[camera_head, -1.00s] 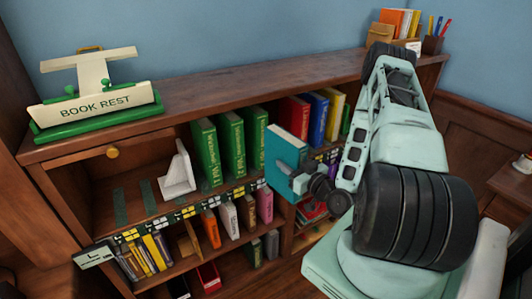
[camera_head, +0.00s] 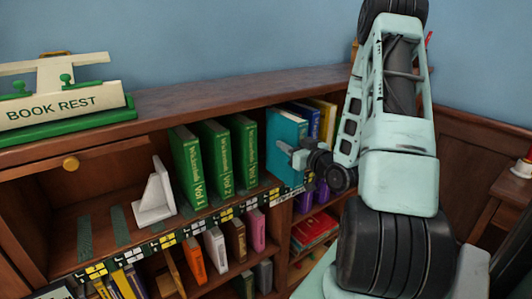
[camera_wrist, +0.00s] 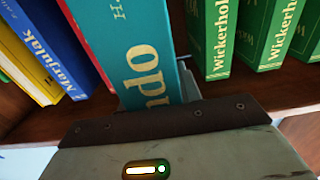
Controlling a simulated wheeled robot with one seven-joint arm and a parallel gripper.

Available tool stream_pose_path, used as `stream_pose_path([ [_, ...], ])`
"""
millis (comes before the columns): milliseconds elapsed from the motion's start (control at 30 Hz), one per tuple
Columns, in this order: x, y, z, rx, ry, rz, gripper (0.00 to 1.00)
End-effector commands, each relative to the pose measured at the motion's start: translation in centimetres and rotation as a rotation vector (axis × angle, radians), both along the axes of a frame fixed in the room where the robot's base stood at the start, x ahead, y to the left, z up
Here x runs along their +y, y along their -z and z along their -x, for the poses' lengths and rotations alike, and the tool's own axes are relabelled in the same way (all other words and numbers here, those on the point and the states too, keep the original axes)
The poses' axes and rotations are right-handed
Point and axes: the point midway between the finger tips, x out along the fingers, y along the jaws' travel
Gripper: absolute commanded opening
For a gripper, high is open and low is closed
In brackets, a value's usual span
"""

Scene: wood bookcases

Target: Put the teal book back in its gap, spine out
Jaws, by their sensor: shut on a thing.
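The teal book (camera_head: 285,128) stands upright at the shelf, with my gripper (camera_head: 284,148) shut on its near part. In the head view it is just right of the green volumes and covers the red book there. In the wrist view its spine (camera_wrist: 146,62) faces the camera, with gold lettering. A red book (camera_wrist: 96,28) is close on its left there, and a green volume (camera_wrist: 211,40) is on its right with a narrow space between. I cannot tell how deep the teal book is in the gap. The fingertips are mostly hidden in the wrist view.
Three green volumes (camera_head: 217,157) stand left of the teal book, beside a white bookend (camera_head: 156,194). Blue (camera_head: 313,119) and yellow (camera_head: 328,120) books stand to the right. A book rest (camera_head: 63,101) sits on the bookcase top. The shelf left of the bookend is bare.

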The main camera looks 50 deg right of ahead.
Motion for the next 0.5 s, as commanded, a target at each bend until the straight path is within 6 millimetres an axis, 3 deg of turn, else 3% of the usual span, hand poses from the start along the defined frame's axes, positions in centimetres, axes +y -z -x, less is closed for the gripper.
stream_pose_path([
  [333, -0.4, 0.3, -2.0, -0.007, 0.001, 0.008, 0.00],
  [500, -1.2, -0.4, -5.6, -0.006, -0.001, 0.001, 0.00],
])
